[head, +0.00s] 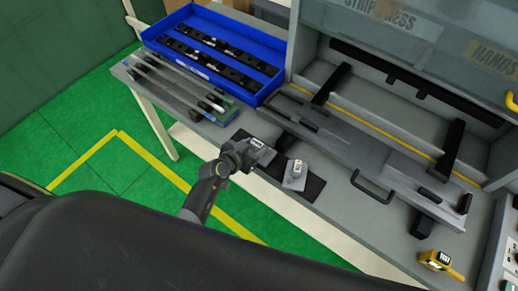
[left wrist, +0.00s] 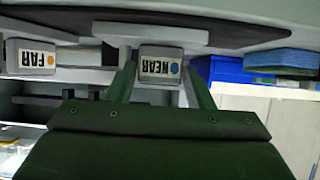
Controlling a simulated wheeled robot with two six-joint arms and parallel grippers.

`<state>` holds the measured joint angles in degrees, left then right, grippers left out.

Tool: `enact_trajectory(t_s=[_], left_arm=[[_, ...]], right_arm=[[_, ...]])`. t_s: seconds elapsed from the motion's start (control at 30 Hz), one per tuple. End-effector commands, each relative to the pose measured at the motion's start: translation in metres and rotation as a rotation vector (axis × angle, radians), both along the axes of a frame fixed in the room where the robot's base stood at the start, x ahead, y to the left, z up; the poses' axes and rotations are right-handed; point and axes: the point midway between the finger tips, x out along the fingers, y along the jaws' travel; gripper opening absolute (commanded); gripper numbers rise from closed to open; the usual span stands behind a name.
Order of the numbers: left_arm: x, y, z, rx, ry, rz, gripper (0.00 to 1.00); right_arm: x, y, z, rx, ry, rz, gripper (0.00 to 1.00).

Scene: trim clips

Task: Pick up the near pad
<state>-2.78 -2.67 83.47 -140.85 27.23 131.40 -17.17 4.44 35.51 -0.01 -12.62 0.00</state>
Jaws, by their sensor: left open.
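The near pad (head: 262,152) is a grey block with a white label on the dark mat (head: 313,187). In the left wrist view the near pad (left wrist: 160,66) shows its NEAR label upside down, between my two fingers. My left gripper (head: 243,153) is open at the near pad and partly covers it in the head view. I cannot tell whether the fingers touch it. The far pad (head: 296,175), a similar grey block, lies to the right on the mat; its FAR label shows in the left wrist view (left wrist: 31,57). My right gripper is out of view.
A blue tray (head: 268,91) with black clips stands at the back left, beside long grey strips (head: 180,88). A grey press fixture (head: 370,150) with black handles lies right of the pads. A yellow tape measure (head: 438,262) sits at the front right.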

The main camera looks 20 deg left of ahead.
Motion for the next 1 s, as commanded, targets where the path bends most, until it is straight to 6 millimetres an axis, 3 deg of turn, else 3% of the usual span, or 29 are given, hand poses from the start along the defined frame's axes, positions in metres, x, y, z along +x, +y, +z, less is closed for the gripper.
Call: enact_trajectory(t_s=[0.23,0.47,0.77,1.0], left_arm=[[0.0,0.0,-0.001,0.0,0.0,0.0,0.46],[0.0,0.0,-0.001,0.0,0.001,0.0,0.17],[0.0,0.0,0.001,-0.002,0.0,0.0,0.16],[0.001,-0.001,0.016,0.0,-0.003,-0.003,0.16]], right_arm=[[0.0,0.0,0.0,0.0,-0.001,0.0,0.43],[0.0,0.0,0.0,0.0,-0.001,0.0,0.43],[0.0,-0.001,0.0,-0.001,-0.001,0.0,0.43],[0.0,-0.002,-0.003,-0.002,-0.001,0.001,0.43]])
